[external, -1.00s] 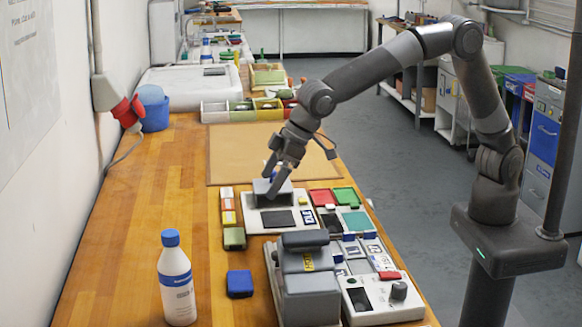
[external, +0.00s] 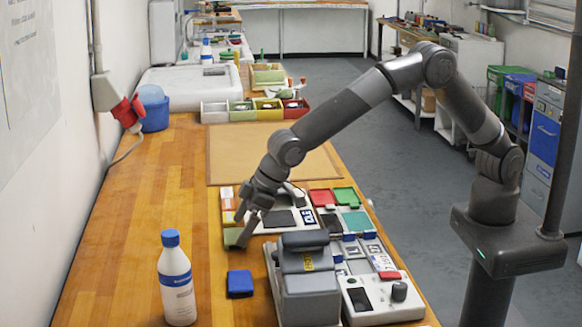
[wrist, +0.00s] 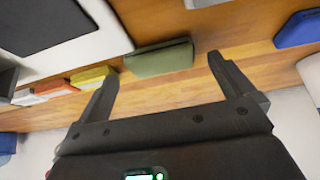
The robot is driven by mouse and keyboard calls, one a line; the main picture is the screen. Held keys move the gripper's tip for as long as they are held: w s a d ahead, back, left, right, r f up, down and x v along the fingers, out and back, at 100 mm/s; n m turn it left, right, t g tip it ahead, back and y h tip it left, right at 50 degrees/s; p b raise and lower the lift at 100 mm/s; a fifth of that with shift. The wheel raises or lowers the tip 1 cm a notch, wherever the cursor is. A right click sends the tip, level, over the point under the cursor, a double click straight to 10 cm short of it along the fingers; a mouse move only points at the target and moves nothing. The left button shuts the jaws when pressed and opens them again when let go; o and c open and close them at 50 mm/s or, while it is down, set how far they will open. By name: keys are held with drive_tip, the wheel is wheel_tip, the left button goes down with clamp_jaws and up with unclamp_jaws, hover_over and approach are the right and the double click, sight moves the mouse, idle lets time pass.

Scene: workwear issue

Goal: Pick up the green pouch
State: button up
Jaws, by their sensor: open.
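The green pouch (wrist: 160,58) lies flat on the wooden table, in the upper middle of the wrist view, ahead of and between my fingers. In the external view only part of the green pouch (external: 231,236) shows, with my gripper (external: 244,228) just above and in front of it. My gripper (wrist: 158,78) is open and empty, its two fingers spread apart. The pouch does not appear to be held; the exact gap to the fingertips is hard to tell.
A yellow item (wrist: 93,77) and an orange item (wrist: 55,88) lie in a row beside the pouch. A white device (external: 275,219) stands to its right. A blue pouch (external: 240,284) and a white bottle (external: 177,285) are nearer the camera. The table to the left is clear.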

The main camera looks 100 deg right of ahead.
drive_tip(key=shift+x, duration=0.9)
drive_tip(key=c, duration=1.1)
